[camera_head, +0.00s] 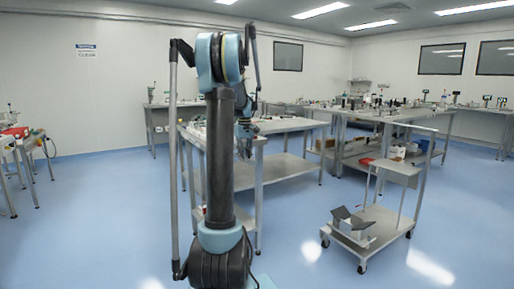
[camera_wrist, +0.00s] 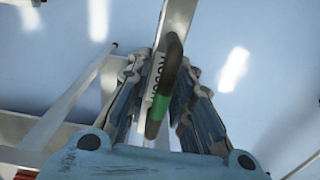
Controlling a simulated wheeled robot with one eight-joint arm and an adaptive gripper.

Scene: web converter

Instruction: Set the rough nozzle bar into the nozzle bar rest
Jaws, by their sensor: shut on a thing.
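In the wrist view my gripper (camera_wrist: 163,72) is shut on a bar, which I take for the rough nozzle bar (camera_wrist: 162,103). The bar is dark with a green section and a white lettered strip, and it lies lengthwise between the fingers. In the head view my gripper (camera_head: 245,136) is partly hidden behind my arm near the middle table, and the bar cannot be made out there. A white stand with dark, V-spread plates (camera_head: 354,224) sits on the cart's lower shelf at right. It may be the nozzle bar rest; I cannot be sure.
The wheeled cart (camera_head: 377,243) has a small upper shelf (camera_head: 397,167) with a red item near it. A steel table (camera_head: 290,125) stands behind my arm, with another workbench (camera_head: 408,113) behind the cart. Blue floor between the middle table and cart is clear.

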